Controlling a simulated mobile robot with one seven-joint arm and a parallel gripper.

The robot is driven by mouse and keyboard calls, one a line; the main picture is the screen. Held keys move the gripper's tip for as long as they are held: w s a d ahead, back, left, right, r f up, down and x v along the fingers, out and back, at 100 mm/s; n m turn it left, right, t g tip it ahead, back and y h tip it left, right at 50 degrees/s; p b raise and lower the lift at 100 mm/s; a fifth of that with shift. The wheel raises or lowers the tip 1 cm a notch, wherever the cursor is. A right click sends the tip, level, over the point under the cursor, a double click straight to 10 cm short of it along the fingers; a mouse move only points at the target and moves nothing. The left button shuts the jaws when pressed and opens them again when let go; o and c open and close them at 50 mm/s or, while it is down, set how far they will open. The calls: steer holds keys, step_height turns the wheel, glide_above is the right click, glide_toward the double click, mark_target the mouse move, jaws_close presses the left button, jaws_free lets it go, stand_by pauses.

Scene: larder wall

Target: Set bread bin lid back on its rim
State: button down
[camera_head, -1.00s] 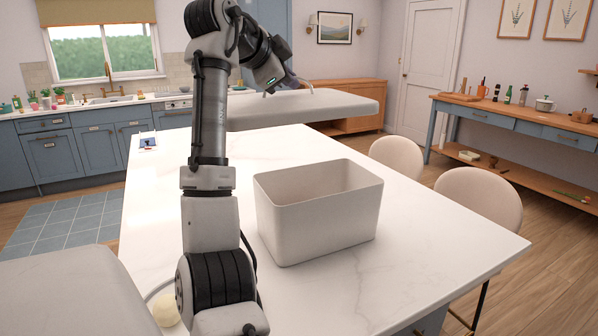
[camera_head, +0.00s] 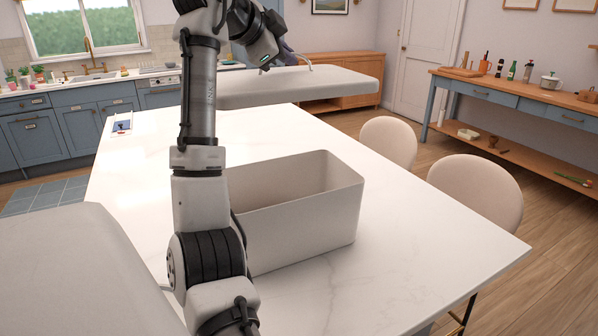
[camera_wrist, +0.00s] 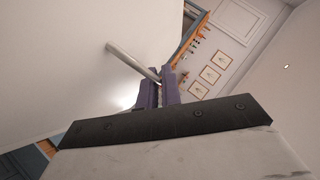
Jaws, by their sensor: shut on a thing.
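The bread bin (camera_head: 300,215) is a white, open-topped box standing upright on the marble island, its left part hidden behind my arm. Its lid (camera_head: 300,88) is a pale, rounded slab held in the air beyond the bin, apart from its rim. My gripper (camera_head: 290,60) is above the lid in the head view, partly hidden by my wrist. In the wrist view, my purple gripper fingers (camera_wrist: 162,92) are shut on the lid's thin metal handle (camera_wrist: 133,62). The lid (camera_wrist: 60,65) fills the left of that view.
The marble island top (camera_head: 420,235) is clear to the right of the bin. Two cream chairs (camera_head: 475,190) stand along its right side. A small blue-and-white item (camera_head: 122,124) lies at the far left corner. A blue side table (camera_head: 520,95) holds bottles and a pot.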

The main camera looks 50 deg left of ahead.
step_height(320, 180, down, 20)
steer(key=p, duration=0.2)
steer(key=shift+r+p, duration=0.15)
steer(key=shift+p, duration=0.15)
steer(key=shift+s, duration=0.1)
steer(key=shift+f+b, duration=0.5)
steer(key=shift+f, duration=0.15)
steer(key=c, duration=1.9)
jaws_free()
steer(key=o, duration=0.3)
